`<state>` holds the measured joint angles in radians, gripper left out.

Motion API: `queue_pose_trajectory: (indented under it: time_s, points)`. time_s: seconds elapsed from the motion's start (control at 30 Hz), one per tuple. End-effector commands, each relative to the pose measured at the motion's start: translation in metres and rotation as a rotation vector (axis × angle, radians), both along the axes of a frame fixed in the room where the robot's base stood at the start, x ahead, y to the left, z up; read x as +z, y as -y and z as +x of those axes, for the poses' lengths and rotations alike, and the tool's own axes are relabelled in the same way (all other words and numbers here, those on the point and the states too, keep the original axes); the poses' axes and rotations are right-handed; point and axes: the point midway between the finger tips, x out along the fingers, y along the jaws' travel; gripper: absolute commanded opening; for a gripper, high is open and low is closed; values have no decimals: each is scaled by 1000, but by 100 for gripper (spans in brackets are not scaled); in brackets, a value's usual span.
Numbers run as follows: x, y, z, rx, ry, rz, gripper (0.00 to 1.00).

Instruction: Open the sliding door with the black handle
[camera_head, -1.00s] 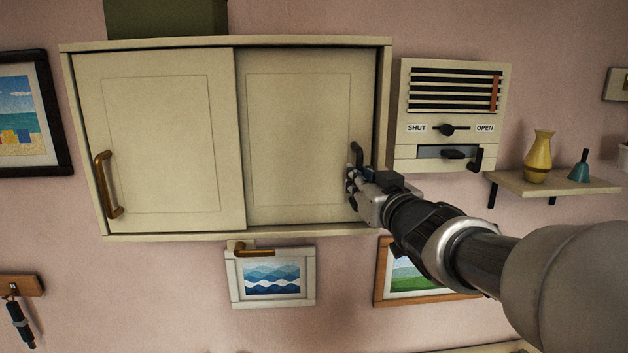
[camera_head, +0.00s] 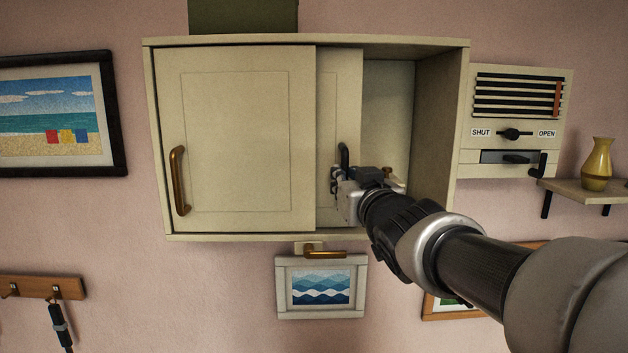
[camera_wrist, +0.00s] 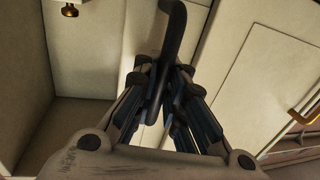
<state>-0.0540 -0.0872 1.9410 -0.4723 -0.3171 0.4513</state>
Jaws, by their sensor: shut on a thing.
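The sliding door with the black handle (camera_head: 338,100) is the right, rear door of a cream wall cabinet. It stands partly behind the left door, and the cabinet's right side is open. The black handle (camera_head: 343,155) is upright on this door. My gripper (camera_head: 338,183) is shut on the handle's lower part. The left door (camera_head: 235,140) has a brass handle (camera_head: 180,180) and covers the cabinet's left part.
The open bay shows a bare inner side wall (camera_head: 437,130) and a small brass knob-like thing (camera_wrist: 69,10). A vent panel (camera_head: 515,120) hangs to the right, beside a shelf with a yellow vase (camera_head: 597,165). A framed wave picture (camera_head: 320,288) hangs below the cabinet.

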Motion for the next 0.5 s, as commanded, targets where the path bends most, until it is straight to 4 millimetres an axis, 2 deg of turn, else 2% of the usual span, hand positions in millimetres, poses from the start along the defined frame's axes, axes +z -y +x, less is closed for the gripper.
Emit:
queue_pose_trajectory:
  time_s: [0.27, 0.3, 0.5]
  points:
    - [-3, 0, 0, 0, -6, 0, 0]
    - [-3, 0, 0, -1, -6, 0, 12]
    - [-2, 0, 0, 0, -4, 0, 25]
